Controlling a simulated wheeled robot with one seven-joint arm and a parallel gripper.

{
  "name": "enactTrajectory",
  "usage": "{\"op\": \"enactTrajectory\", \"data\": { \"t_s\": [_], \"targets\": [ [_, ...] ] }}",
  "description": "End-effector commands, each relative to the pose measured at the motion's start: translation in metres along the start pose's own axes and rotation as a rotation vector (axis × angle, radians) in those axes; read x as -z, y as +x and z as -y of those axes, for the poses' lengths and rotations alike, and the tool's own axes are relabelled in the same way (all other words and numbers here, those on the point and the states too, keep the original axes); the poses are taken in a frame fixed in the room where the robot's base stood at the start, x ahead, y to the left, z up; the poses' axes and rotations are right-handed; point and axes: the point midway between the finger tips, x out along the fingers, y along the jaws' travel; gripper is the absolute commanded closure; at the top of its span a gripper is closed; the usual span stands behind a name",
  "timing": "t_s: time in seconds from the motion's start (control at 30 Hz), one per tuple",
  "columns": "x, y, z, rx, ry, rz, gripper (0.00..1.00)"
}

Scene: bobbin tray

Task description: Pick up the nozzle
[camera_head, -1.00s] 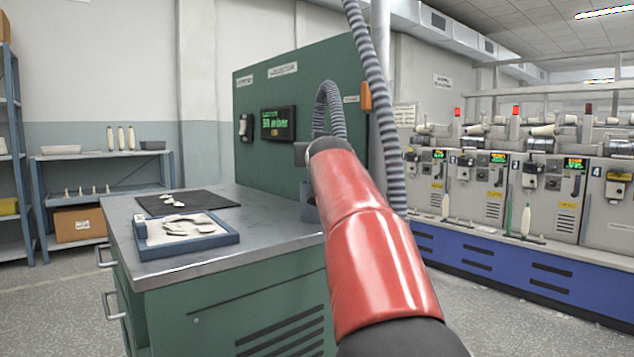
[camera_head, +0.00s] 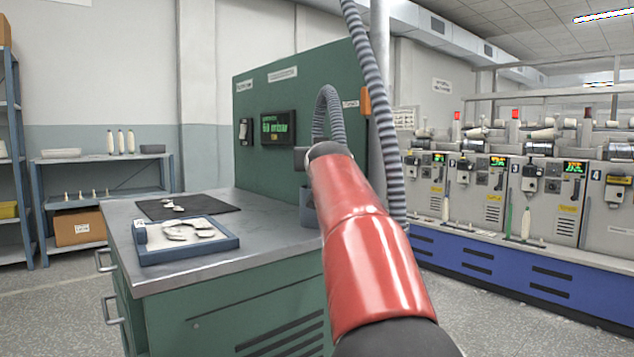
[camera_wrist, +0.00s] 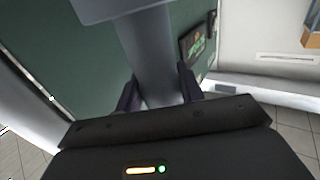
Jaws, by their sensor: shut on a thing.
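My gripper (camera_wrist: 158,92) shows in the wrist view, its two dark fingers shut on a grey shaft, which I take to be the nozzle (camera_wrist: 153,55). The shaft runs up the picture between the fingers to a wider grey part (camera_wrist: 120,8), cut off by the top edge. In the head view my red arm reaches toward the green panel and hides the gripper and the nozzle. A ribbed grey hose (camera_head: 328,105) loops above the arm's far end. A blue-grey holder (camera_head: 308,208) stands on the bench just left of the arm, partly hidden.
The metal bench top (camera_head: 265,228) carries a blue tray (camera_head: 190,253) with pale pieces and a black mat (camera_head: 215,203). The green panel (camera_head: 345,75) with a display (camera_head: 278,127) rises behind. A second hose (camera_head: 375,90) hangs near my arm. Winding machines stand right.

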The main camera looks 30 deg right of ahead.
Motion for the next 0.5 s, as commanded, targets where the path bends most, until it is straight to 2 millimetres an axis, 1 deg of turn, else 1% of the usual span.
{"op": "enactTrajectory", "data": {
  "t_s": [0.17,0.27,0.5],
  "targets": [
    [0.006,0.0,0.0,0.0,0.0,-0.002,1.0],
    [0.016,0.0,0.0,0.0,0.0,-0.003,1.0],
    [0.052,0.0,0.0,0.0,-0.001,-0.003,1.0]
  ]
}}
